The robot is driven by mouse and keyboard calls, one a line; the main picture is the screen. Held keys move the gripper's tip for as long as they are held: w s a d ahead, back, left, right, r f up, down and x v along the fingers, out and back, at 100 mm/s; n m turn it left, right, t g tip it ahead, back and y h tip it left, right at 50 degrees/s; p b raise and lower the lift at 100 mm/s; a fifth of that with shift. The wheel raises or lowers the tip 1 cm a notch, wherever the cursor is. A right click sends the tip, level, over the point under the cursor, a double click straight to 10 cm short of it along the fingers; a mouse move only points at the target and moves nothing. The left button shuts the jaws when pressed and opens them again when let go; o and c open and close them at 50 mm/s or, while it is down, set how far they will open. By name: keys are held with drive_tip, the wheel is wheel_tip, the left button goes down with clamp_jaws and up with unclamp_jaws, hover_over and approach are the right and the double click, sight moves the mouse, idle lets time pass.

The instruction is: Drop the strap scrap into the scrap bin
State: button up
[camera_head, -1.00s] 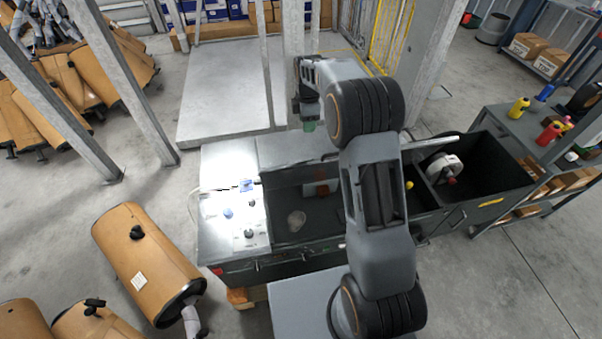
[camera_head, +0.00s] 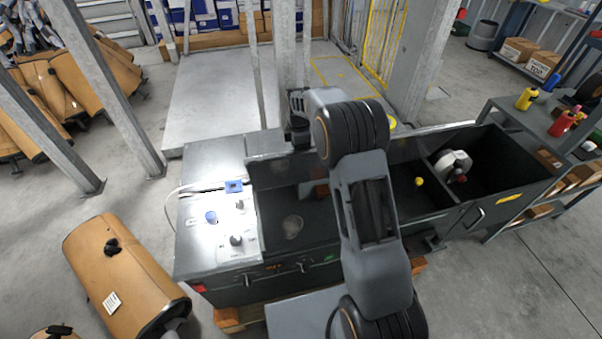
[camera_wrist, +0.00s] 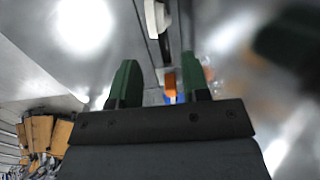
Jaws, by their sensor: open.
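My gripper (camera_wrist: 160,80) shows in the wrist view as two green fingertips spread apart, with no held object visible between them. In the head view my gripper (camera_head: 300,132) is at the back edge of the dark bench (camera_head: 325,262), mostly hidden behind my arm. I cannot pick out the strap scrap for sure in either view. No bin is clearly marked as the scrap bin. The bench has a dark open compartment (camera_head: 500,178) at its right end, holding a white reel-like thing (camera_head: 455,163).
A control panel (camera_head: 215,232) with knobs is on the bench's left. A clear round thing (camera_head: 292,226) and a small yellow thing (camera_head: 419,181) are in the bench's bays. Grey posts (camera_head: 108,90) stand left.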

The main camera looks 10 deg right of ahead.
wheel_tip(320, 180, down, 5)
drive_tip(key=shift+r, duration=0.1)
drive_tip(key=shift+w+a+f, duration=0.1)
drive_tip(key=shift+a+f, duration=0.05)
drive_tip(key=shift+f, duration=2.55)
drive_tip(key=shift+c, duration=0.4)
drive_tip(key=c, duration=0.5)
drive_tip(key=shift+r, duration=0.15)
drive_tip(key=shift+c, duration=0.2)
